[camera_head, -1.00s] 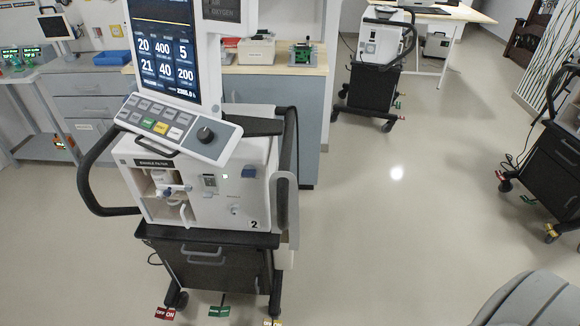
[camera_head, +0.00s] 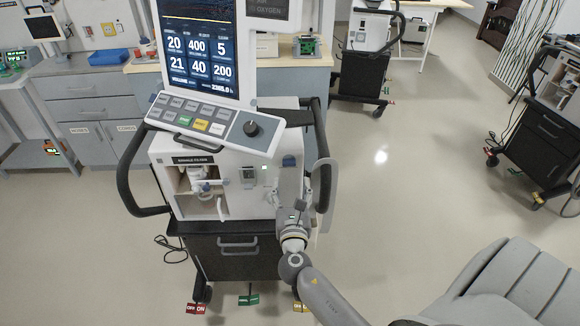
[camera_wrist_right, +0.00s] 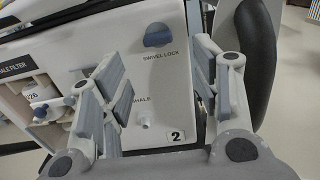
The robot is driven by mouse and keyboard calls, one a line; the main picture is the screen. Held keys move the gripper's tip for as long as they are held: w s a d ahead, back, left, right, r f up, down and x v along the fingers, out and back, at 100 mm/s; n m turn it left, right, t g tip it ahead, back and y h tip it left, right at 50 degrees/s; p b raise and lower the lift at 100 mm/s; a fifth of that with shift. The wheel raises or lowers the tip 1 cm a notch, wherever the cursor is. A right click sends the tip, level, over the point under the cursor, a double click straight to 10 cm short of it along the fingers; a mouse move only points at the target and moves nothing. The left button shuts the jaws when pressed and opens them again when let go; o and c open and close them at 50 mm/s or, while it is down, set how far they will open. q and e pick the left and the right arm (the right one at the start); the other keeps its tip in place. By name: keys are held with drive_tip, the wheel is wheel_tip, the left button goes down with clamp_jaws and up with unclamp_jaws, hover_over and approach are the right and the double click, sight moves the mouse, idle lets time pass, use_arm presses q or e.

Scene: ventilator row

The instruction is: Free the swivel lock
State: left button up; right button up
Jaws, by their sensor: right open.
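The swivel lock is a blue-grey knob (camera_wrist_right: 158,32) on the white front panel of the ventilator, with the label "SWIVEL LOCK" under it. The knob (camera_head: 289,161) also shows at the upper right of the panel in the head view. My right gripper (camera_head: 296,205) is in front of the lower right of the panel, below the knob. In the wrist view my right gripper (camera_wrist_right: 158,82) is open and empty, its fingers apart on either side of the panel area below the knob. The knob is not between the fingertips. My left gripper is not in view.
The ventilator screen and keypad (camera_head: 213,125) overhang the panel. A black handle (camera_head: 322,150) stands close to the right of my gripper. The filter compartment (camera_head: 200,190) is on the left of the panel. Open floor lies to the right, and a grey chair (camera_head: 500,285) is at lower right.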

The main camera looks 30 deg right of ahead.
sight(289, 163)
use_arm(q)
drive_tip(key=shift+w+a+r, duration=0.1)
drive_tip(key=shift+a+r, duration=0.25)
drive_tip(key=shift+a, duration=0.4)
use_arm(e)
drive_tip(key=x, duration=0.9)
drive_tip(key=shift+a, duration=0.15)
drive_tip(key=c, duration=1)
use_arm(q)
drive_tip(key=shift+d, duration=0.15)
